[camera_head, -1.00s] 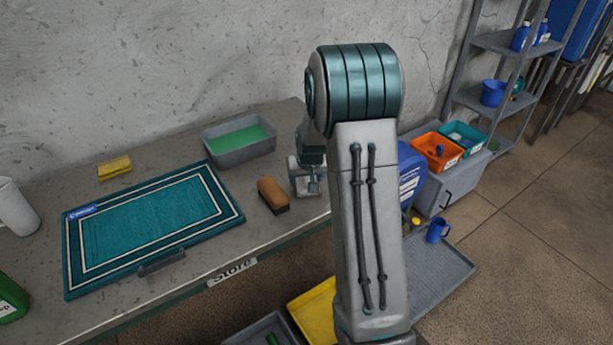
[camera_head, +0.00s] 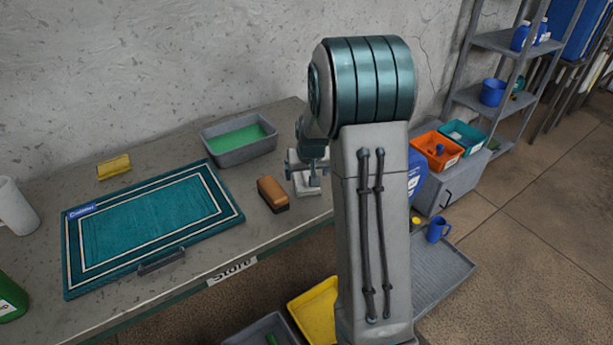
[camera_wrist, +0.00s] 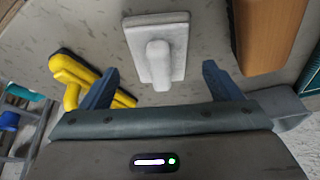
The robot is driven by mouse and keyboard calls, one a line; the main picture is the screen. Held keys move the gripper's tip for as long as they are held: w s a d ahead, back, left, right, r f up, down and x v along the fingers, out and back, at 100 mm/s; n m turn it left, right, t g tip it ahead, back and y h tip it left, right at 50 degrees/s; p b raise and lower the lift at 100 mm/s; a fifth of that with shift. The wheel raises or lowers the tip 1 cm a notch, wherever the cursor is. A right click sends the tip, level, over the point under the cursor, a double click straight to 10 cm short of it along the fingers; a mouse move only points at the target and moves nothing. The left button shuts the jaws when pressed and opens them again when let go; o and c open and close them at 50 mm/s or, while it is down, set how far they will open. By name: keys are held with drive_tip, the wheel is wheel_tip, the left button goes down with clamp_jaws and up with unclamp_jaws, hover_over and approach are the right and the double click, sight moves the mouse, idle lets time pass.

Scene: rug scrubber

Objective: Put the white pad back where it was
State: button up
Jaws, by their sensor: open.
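The white pad (camera_wrist: 157,52), a flat rectangular pad with a rounded handle on top, lies on the grey table. In the head view the white pad (camera_head: 308,188) is at the table's right end, partly hidden by my arm. My gripper (camera_wrist: 159,76) is open and empty in the wrist view, with its blue fingers spread wide on either side of the pad's handle end, apart from it. In the head view my gripper (camera_head: 312,172) is just above the pad, its fingers partly hidden by my arm.
A brown brush (camera_head: 272,193) lies left of the pad. A yellow-handled tool (camera_wrist: 78,78) lies on the pad's other side. A teal mat (camera_head: 150,222), a basin of green liquid (camera_head: 238,140) and a yellow sponge (camera_head: 114,167) are further left on the table.

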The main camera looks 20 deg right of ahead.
drive_tip(key=d+v, duration=0.1)
drive_tip(key=v, duration=0.7)
drive_tip(key=s+a+r, duration=0.1)
drive_tip(key=s+a, duration=0.3)
drive_tip(key=s, duration=0.4)
drive_tip(key=s+a+r+n+g, duration=0.1)
drive_tip(key=s+a, duration=0.3)
drive_tip(key=s, duration=0.5)
drive_tip(key=s+a+r+n, duration=0.1)
drive_tip(key=s+a+r, duration=0.2)
drive_tip(key=s, duration=0.6)
drive_tip(key=shift+a+g+y, duration=0.4)
drive_tip(key=shift+a, duration=0.3)
